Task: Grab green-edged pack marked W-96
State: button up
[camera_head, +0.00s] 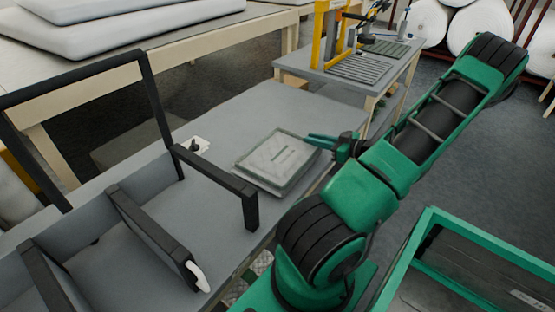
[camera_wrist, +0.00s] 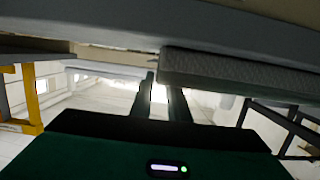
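A flat, pale pack with a green edge (camera_head: 277,157) lies on the grey table (camera_head: 335,110) in the head view. It has a dark mark on top, too small to read as W-96. Its thick side suggests layers, but I cannot tell if another pack lies beneath. My gripper (camera_head: 318,141) is at the pack's right edge, fingers pointing left. In the wrist view, my gripper (camera_wrist: 162,98) has its fingers apart with a bright gap between them. A grey slab (camera_wrist: 240,75), probably the pack, is close by at upper right; contact is unclear.
A black-framed rack with grey panels (camera_head: 145,232) stands left of the pack. A bench with yellow-framed equipment (camera_head: 350,68) is at the back.

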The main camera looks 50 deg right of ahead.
aim_at(301, 136)
jog(key=shift+x, duration=1.8)
jog(key=shift+a, duration=0.1)
grip_shut()
